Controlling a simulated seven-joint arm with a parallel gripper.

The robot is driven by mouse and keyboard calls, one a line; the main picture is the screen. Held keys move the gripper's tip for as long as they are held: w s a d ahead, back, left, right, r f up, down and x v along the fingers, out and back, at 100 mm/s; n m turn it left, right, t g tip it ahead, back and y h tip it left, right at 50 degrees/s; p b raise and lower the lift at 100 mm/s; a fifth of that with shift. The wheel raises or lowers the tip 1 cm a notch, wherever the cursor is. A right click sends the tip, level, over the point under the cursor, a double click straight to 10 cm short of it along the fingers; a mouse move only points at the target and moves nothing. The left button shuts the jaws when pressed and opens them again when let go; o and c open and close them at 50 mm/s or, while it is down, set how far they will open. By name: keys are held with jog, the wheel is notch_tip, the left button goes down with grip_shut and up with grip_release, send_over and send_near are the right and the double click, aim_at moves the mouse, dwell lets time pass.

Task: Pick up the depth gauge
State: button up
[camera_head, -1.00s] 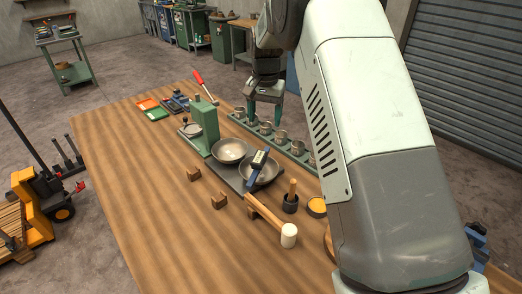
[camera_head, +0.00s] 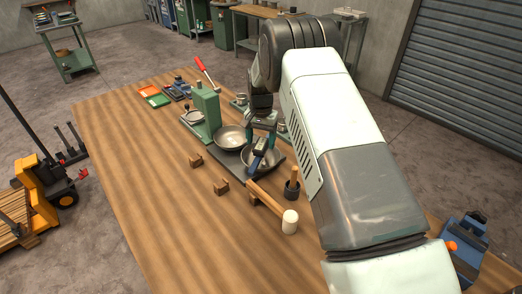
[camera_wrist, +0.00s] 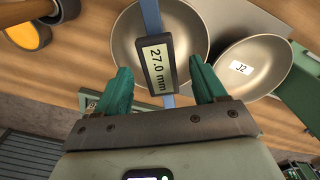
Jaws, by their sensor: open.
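The depth gauge (camera_head: 258,157) is a blue bar with a dark display housing; in the wrist view its display (camera_wrist: 158,66) reads 27.0 mm. It lies across one metal bowl (camera_wrist: 128,40), which is also in the head view (camera_head: 273,164). My gripper (camera_head: 261,133) is open above that bowl. In the wrist view its green fingers (camera_wrist: 161,80) are apart, one to each side of the gauge's housing, with gaps on both sides. Whether the fingertips are level with the gauge I cannot tell.
A second bowl (camera_head: 230,138), labelled J2 in the wrist view (camera_wrist: 254,68), stands beside the first. A green stand (camera_head: 207,110) is behind it. A mallet (camera_head: 270,203), a dark pot (camera_head: 291,190) and wooden blocks (camera_head: 220,187) are nearby. The table's left front (camera_head: 170,230) is clear.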

aim_at(261, 143)
notch_tip(261, 143, down, 3)
jog(key=shift+r, duration=0.2)
jog(key=shift+c, duration=0.4)
grip_shut()
notch_tip(261, 143, up, 9)
jog(key=shift+f, duration=4.15)
